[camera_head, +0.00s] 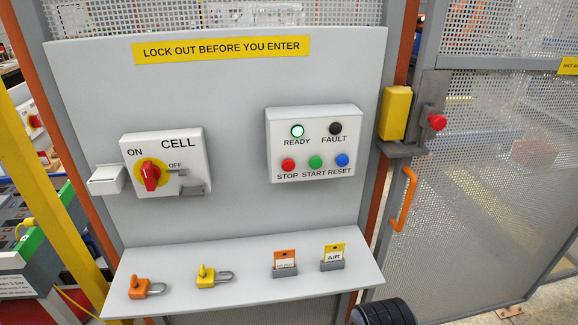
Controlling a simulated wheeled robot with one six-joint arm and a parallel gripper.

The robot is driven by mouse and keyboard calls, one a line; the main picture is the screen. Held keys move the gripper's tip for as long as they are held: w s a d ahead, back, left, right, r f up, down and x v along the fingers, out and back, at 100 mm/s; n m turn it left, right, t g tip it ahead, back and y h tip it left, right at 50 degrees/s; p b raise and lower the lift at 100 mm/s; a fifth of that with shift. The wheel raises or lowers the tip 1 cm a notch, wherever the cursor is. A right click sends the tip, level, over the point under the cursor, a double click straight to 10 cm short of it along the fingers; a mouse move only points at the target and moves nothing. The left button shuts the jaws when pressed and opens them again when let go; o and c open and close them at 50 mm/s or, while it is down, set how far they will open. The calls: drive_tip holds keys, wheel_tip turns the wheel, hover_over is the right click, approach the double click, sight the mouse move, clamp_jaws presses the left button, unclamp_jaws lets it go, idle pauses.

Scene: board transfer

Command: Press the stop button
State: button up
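The red stop button (288,164) sits at the lower left of a light grey control box (314,145) on the upright panel, above the label STOP. It shows unobstructed. To its right are the green start button (315,162) and the blue reset button (342,160). Above them the READY lamp (297,131) is lit green and the FAULT lamp (335,129) is dark. My gripper's fingers do not show. A dark rounded part, cut off at the bottom edge, may be part of my arm.
Left on the panel is the CELL switch (151,176) with a red handle. The shelf (245,261) below holds an orange padlock (145,287), a yellow padlock (212,275) and two tags in holders. A mesh gate (490,190) stands at right. The space before the control box looks clear.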

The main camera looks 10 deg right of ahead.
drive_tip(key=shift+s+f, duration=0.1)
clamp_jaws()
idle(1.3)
